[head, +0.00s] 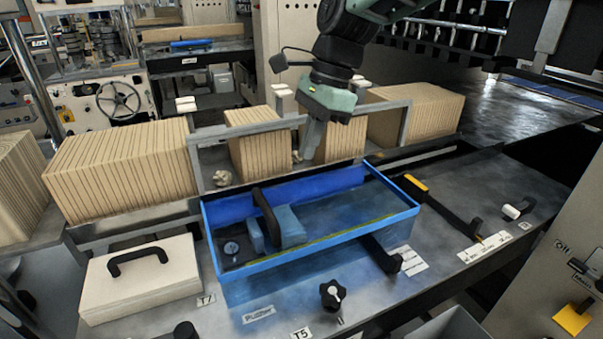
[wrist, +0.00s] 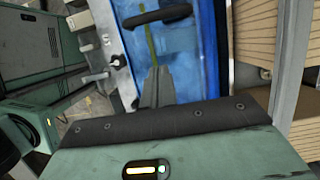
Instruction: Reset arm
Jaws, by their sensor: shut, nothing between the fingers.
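My gripper (head: 309,139) hangs from my arm at the upper middle of the head view, pointing down. Its fingers are together with nothing between them. It is above and behind the back edge of the blue tray (head: 330,253), in front of the stacked kraft boards (head: 343,145). In the wrist view my closed fingers (wrist: 157,88) point toward the blue tray (wrist: 212,50), with its black handle (wrist: 157,14) beyond them.
Large kraft stacks (head: 120,170) stand left and right behind metal frames. A white box with a black handle (head: 141,275) is at the front left. A black knob (head: 333,294) and a yellow-ended black lever (head: 440,205) are on the grey table. The space above the tray's right half is clear.

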